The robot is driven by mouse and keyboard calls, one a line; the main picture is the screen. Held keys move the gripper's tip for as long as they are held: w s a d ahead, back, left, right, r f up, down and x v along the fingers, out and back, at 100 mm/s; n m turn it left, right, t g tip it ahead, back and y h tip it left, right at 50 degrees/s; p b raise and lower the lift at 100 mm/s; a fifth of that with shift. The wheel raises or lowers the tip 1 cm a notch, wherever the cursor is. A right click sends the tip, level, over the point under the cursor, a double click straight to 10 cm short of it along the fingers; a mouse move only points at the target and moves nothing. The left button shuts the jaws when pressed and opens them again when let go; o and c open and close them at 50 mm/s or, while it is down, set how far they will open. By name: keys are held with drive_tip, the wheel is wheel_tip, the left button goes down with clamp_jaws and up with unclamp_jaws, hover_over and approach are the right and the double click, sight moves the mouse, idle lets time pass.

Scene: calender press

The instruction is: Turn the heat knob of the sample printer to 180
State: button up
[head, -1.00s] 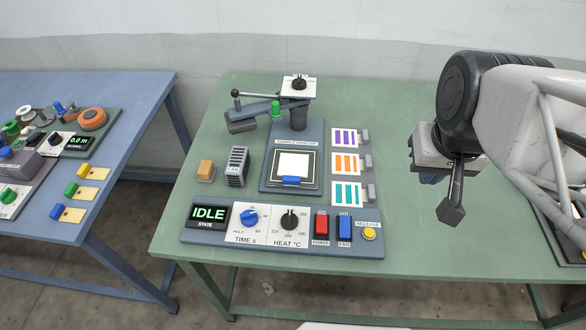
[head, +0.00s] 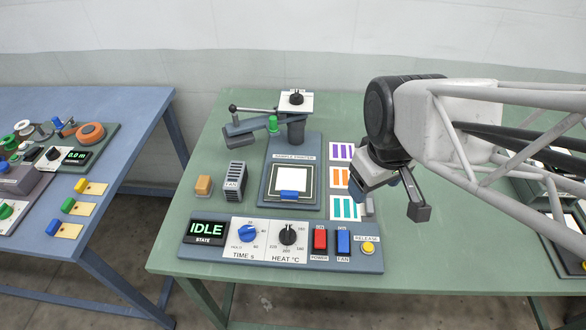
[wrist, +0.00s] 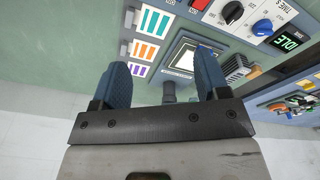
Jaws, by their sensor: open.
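The heat knob (head: 288,234) is a round black dial on a white plate marked HEAT °C, on the front panel of the sample printer (head: 266,187). Its pointer is too small to read surely. The knob also shows at the top of the wrist view (wrist: 232,12). My gripper (head: 402,190) is in the air to the right of the printer, over the sample cards, apart from the knob. In the wrist view its two blue fingers (wrist: 163,75) are spread with nothing between them.
The blue time knob (head: 248,234) is left of the heat knob, beside the IDLE display (head: 208,231). The red power switch (head: 320,239), blue fan switch (head: 343,241) and yellow release button (head: 368,248) are to its right. A lever arm (head: 250,125) stands behind.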

drive_tip(key=w+a+f+n+g, duration=0.1)
drive_tip(key=a+f+n, duration=0.4)
drive_tip(key=a+n, duration=0.15)
drive_tip(key=n, duration=0.5)
hover_over(288, 232)
drive_tip(key=shift+g, duration=0.4)
drive_tip(key=f, duration=0.5)
drive_tip(key=shift+w+d+f, duration=0.15)
drive_tip(key=shift+w+d, duration=0.05)
drive_tip(key=shift+d, duration=0.2)
drive_tip(key=shift+s+a+f, duration=0.15)
drive_tip(key=shift+a+f, duration=0.25)
drive_tip(key=shift+a, duration=0.1)
drive_tip(key=shift+f, duration=0.15)
drive_tip(key=shift+f, duration=3.75)
drive_tip(key=shift+c, duration=0.2)
drive_tip(key=c, duration=0.9)
